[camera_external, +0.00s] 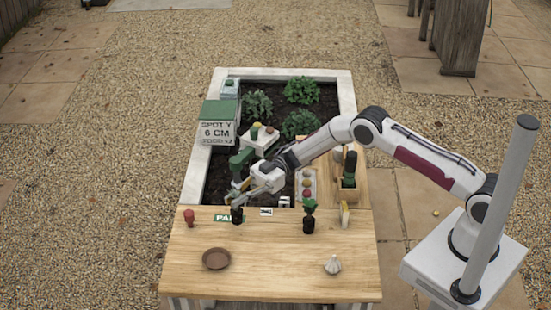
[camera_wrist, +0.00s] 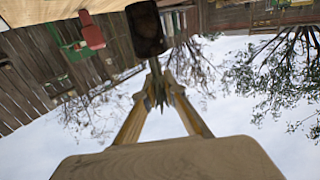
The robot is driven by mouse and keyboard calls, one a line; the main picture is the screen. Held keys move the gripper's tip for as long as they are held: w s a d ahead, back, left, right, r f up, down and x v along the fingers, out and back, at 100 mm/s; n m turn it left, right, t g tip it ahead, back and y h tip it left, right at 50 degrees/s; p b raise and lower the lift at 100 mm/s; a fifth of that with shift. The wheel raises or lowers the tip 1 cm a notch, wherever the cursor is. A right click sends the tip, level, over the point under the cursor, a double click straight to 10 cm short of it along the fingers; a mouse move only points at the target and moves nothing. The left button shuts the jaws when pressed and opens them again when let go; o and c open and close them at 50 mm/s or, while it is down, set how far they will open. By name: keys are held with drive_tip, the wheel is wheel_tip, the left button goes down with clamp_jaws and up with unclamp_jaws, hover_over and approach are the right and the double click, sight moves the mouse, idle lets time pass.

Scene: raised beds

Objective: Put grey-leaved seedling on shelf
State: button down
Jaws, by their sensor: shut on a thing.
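My gripper (camera_external: 233,198) is over the back left part of the wooden table. It is shut on the grey-leaved seedling, whose narrow grey-green leaves (camera_wrist: 158,92) show between the fingertips (camera_wrist: 160,88) in the wrist view. Its dark pot (camera_external: 237,215) is below the fingers near a green label; it also shows in the wrist view (camera_wrist: 146,28), which looks upside down. I cannot tell whether the pot touches the table. A second seedling (camera_external: 309,218), with bright green leaves in a dark pot, stands to the right. I cannot tell which surface is the shelf.
A red object (camera_external: 190,217) stands left of the held pot. A brown saucer (camera_external: 217,259) and a garlic bulb (camera_external: 332,265) lie on the front of the table (camera_external: 275,275). A green watering can (camera_external: 241,163) is behind my gripper. A wooden holder (camera_external: 349,193) stands at right.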

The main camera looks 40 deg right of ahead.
sight(237, 210)
drive_tip(key=shift+f, duration=1.4)
drive_tip(key=shift+f, duration=0.4)
drive_tip(key=c, duration=2.1)
unclamp_jaws()
drive_tip(key=shift+s+f, duration=0.1)
drive_tip(key=shift+f, duration=0.1)
drive_tip(key=shift+r, duration=0.2)
drive_tip(key=shift+d+r, duration=0.15)
drive_tip(key=shift+d, duration=0.05)
drive_tip(key=d, duration=0.7)
drive_tip(key=shift+w+r, duration=0.25)
drive_tip(key=shift+w, duration=0.1)
